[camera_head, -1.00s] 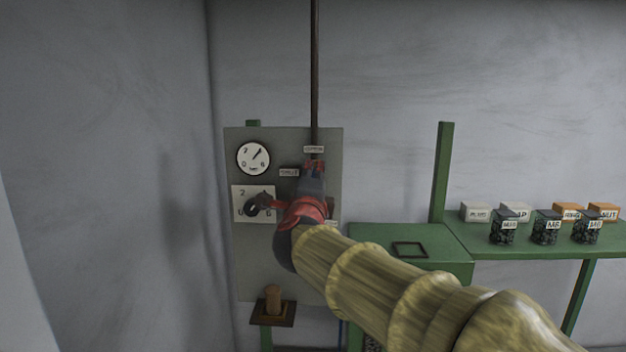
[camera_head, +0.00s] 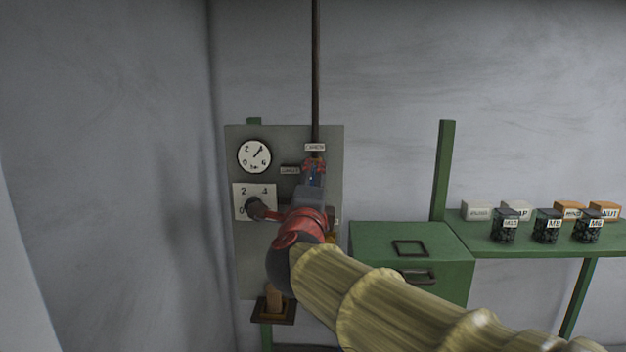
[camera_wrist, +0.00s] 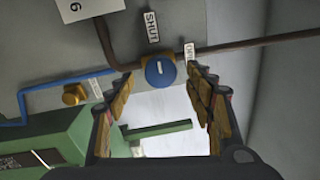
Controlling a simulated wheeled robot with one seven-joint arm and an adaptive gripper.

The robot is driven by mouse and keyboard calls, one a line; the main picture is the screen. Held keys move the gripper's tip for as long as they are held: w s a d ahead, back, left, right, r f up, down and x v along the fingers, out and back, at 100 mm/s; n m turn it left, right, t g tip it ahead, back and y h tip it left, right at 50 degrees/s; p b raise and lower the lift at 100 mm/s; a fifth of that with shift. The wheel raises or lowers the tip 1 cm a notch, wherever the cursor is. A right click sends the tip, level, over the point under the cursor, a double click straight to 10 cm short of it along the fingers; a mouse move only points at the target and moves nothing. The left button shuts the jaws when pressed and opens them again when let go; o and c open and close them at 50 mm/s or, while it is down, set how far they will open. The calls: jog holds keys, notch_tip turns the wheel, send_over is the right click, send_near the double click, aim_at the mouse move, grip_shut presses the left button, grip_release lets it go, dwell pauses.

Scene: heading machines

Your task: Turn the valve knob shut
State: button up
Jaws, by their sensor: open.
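In the wrist view the valve knob (camera_wrist: 160,71) is a round blue disc with a short white mark, mounted on a brown pipe (camera_wrist: 250,45). A SHUT label (camera_wrist: 150,27) is above the knob there, and an OPEN label (camera_wrist: 190,50) is to its right. My gripper (camera_wrist: 159,77) is open and empty, its fingers on either side of the knob in the picture; I cannot tell whether they touch it. In the head view my gripper (camera_head: 313,180) is in front of the grey panel and mostly hides the knob.
The grey panel (camera_head: 245,265) carries a round gauge (camera_head: 254,156) and a white numbered plate (camera_head: 243,192). A green cabinet (camera_head: 370,265) stands to the right, with a green shelf (camera_head: 540,246) holding jars and small boxes.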

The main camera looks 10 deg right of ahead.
jog(key=v, duration=0.7)
jog(key=shift+f, duration=0.1)
